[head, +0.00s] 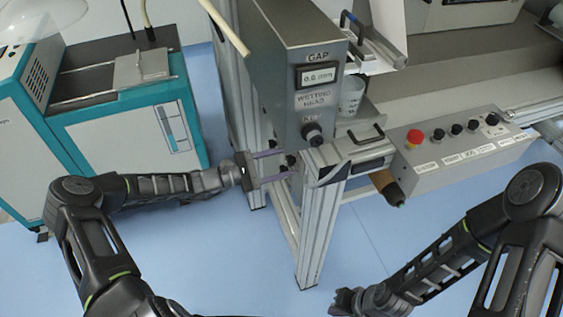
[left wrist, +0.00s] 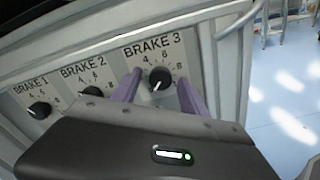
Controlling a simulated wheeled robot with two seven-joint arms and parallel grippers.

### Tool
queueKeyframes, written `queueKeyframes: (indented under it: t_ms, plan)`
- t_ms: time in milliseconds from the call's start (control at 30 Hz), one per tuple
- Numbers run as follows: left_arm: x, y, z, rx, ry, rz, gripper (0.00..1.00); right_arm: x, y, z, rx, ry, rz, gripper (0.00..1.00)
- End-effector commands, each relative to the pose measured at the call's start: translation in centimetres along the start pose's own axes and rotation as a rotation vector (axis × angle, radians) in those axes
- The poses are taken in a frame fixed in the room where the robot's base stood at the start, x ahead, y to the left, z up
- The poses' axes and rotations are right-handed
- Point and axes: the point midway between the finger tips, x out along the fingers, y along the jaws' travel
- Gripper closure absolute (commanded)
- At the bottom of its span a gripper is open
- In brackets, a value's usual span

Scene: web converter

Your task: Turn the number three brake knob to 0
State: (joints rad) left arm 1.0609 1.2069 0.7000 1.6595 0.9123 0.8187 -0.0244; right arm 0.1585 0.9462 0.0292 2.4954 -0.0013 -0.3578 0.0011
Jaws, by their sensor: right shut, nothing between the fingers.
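The brake 3 knob (left wrist: 160,79) is black and round on a pale plate labelled BRAKE 3, at the right end of a row in the left wrist view. Its white mark points to the lower left; 4, 6 and 8 show on the dial, and its lower part is hidden. My left gripper (left wrist: 158,92) is open, with one purple finger on each side of the knob; I cannot tell whether they touch it. In the head view my left gripper (head: 273,166) reaches the machine's left side. My right gripper (head: 345,301) is shut and empty, low over the floor.
The brake 2 knob (left wrist: 88,92) and brake 1 knob (left wrist: 39,110) lie to the left in the row. A grey GAP box (head: 290,80) stands above my left gripper. A panel with a red button (head: 414,138) is at right, a teal cabinet (head: 180,100) at left.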

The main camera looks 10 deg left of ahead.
Motion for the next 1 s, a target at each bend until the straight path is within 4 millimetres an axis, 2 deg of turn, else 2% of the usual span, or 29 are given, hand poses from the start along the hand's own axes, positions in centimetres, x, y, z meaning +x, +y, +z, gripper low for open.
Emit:
queueKeyframes:
  t_ms: [333,800,1000]
  plan:
    - [-0.6,0.0,0.0,0.001,-0.001,0.000,0.48,0.1,0.0,0.0,0.000,0.000,0.000,1.00]
    - [-7.2,0.0,-0.1,0.001,0.001,0.000,0.48,0.9,0.3,0.0,0.000,0.001,0.000,1.00]
    - [-7.8,0.0,0.0,0.000,0.000,-0.001,0.48,0.9,0.4,0.0,0.000,0.001,0.000,1.00]
